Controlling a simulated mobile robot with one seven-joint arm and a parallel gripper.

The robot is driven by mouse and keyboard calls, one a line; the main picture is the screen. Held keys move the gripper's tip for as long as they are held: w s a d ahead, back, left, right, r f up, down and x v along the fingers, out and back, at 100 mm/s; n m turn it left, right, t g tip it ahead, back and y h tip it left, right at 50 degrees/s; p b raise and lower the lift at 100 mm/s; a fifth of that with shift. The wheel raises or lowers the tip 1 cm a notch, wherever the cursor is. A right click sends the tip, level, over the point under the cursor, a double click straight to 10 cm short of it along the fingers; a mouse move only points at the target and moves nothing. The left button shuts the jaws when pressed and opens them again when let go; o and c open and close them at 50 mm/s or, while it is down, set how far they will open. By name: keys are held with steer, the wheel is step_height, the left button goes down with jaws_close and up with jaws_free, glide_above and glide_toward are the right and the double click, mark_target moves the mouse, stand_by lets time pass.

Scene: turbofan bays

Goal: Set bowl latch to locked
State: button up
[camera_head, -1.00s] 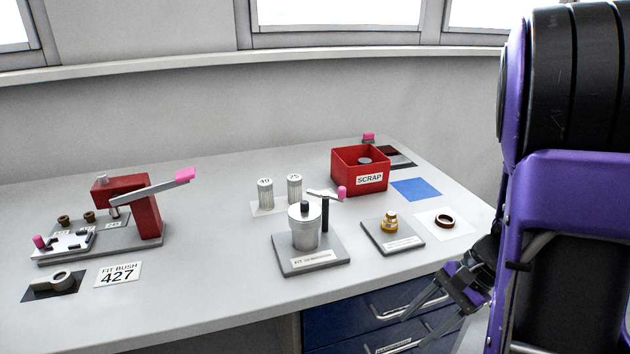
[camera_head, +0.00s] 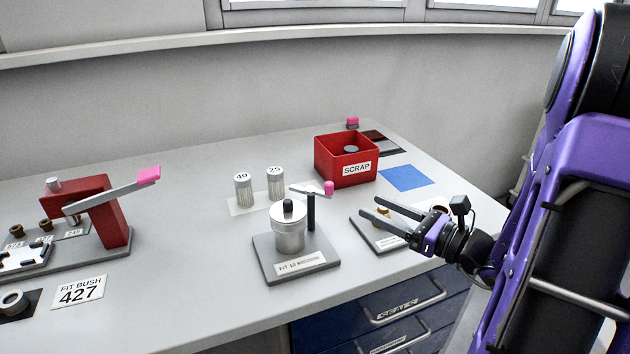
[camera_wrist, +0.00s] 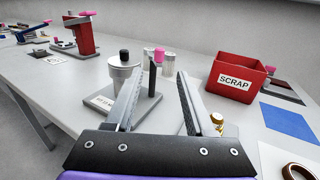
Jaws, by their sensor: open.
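The bowl (camera_head: 289,228) is a grey metal cylinder with a black knob on top, upright on a grey base plate (camera_head: 268,262) with a white label. Beside it on the right stands a dark post (camera_head: 311,211) carrying a latch arm with a pink tip (camera_head: 328,187). In the wrist view the bowl (camera_wrist: 122,75) and pink tip (camera_wrist: 158,55) are ahead and left of centre. My gripper (camera_head: 382,207) is open and empty, right of the bowl, over the brass fitting's plate, pointing left.
A brass fitting (camera_wrist: 217,119) on a small plate is partly hidden by my gripper. A red SCRAP box (camera_head: 344,160), a blue mat (camera_head: 406,178) and two canisters marked 40 (camera_head: 243,190) and 25 (camera_head: 275,184) stand behind. A red lever press (camera_head: 103,212) is at left.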

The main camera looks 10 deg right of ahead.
steer(key=b+x, duration=0.1)
steer(key=x, duration=1.4)
steer(key=shift+w, duration=0.2)
steer(key=shift+a+f, duration=0.1)
jaws_close()
